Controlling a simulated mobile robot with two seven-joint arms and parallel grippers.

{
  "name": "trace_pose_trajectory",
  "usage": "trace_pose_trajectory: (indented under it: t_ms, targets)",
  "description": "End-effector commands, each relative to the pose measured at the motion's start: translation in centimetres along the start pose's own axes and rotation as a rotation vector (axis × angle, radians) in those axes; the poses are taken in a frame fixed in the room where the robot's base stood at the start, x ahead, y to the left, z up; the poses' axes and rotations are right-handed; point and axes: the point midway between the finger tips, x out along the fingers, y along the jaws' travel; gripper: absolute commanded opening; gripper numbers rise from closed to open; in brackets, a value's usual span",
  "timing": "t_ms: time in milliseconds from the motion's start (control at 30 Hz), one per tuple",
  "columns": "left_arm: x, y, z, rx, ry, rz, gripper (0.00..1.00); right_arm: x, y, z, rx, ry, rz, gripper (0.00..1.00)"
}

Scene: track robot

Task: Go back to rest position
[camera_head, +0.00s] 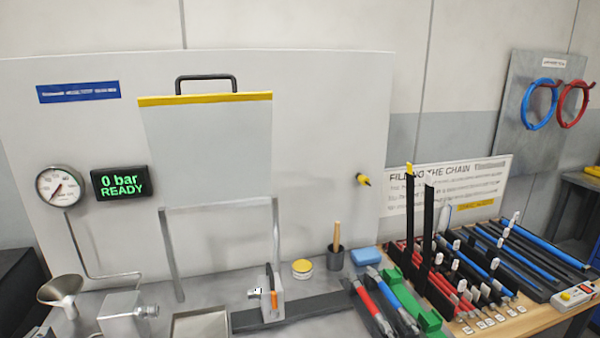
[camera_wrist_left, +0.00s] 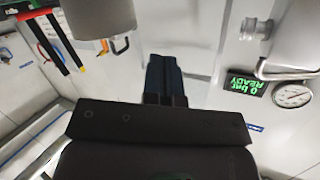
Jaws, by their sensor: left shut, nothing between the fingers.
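My left gripper (camera_wrist_left: 165,75) shows in the left wrist view. Its two dark fingers are together, with nothing held between them. Around the fingertips is a pale panel surface, and no object touches them. Neither gripper can be made out in the head view. My right gripper is in neither view.
In the head view, a gauge (camera_head: 60,187) and a "0 bar READY" display (camera_head: 120,183) are on the wall panel. A raised clear guard (camera_head: 208,150) stands over the bench.

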Motion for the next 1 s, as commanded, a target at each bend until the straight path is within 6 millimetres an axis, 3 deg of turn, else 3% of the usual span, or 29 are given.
trace_pose_trajectory:
  t_ms: [33,200,400,600,1000]
  targets:
    - [-1.7,0.3,2.1,-0.052,-0.045,-0.013,0.00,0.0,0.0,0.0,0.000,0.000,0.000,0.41]
    - [-6.7,1.0,7.7,-0.170,-0.164,-0.061,0.00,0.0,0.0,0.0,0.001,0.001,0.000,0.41]
    - [-11.8,2.3,12.8,-0.236,-0.287,-0.099,0.00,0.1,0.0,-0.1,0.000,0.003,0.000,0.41]
    - [-14.0,3.0,14.7,-0.249,-0.337,-0.103,0.00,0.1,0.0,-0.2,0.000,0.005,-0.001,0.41]
    - [-14.0,3.1,14.8,-0.248,-0.338,-0.102,0.00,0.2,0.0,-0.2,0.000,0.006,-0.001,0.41]
